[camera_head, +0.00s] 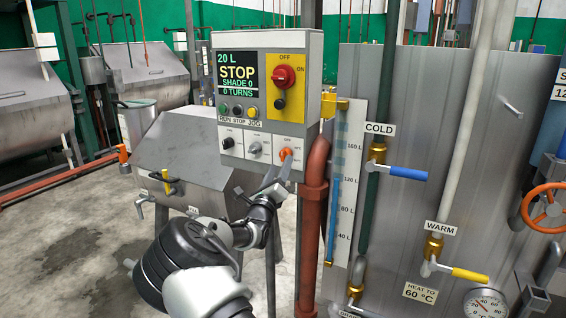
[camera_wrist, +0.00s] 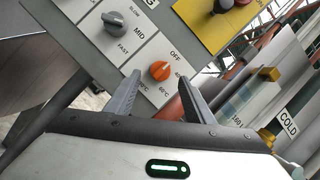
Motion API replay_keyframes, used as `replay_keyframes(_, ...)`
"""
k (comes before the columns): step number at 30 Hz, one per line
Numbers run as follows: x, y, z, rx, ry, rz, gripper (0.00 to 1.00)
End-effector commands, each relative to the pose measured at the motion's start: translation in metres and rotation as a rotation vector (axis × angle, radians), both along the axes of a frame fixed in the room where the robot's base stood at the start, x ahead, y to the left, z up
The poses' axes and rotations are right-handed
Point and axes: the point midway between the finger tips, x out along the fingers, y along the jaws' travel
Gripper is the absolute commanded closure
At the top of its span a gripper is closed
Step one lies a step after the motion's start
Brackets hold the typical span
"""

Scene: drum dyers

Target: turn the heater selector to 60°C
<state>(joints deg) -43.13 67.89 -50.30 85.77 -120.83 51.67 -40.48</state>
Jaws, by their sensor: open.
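The heater selector is an orange knob (camera_head: 286,153) at the right end of the lower row on the grey control box (camera_head: 232,152). In the wrist view the orange knob (camera_wrist: 160,70) has OFF, 60°C and partly hidden marks around it. I cannot tell for certain which mark it points to. My gripper (camera_head: 279,171) is at the lower right of the box, just in front of this knob. In the wrist view my gripper (camera_wrist: 160,80) is open, with one finger on each side of the orange knob. I cannot tell whether either finger touches it.
A grey speed knob (camera_wrist: 113,20) sits beside the orange one. Above are a display (camera_head: 238,75) and a red switch (camera_head: 283,77) on a yellow plate. A red-brown pipe (camera_head: 315,185) and a level gauge (camera_head: 345,180) stand close on the right.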

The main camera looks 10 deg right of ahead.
Motion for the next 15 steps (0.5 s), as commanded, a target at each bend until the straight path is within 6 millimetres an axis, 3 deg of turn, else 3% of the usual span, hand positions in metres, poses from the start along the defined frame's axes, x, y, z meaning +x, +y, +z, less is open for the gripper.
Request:
replay_keyframes(6, 0.028, -0.013, 0.009, 0.001, -0.001, 0.000, 0.52)
replay_keyframes(15, 0.036, -0.017, 0.013, 0.000, 0.000, 0.000, 0.52)
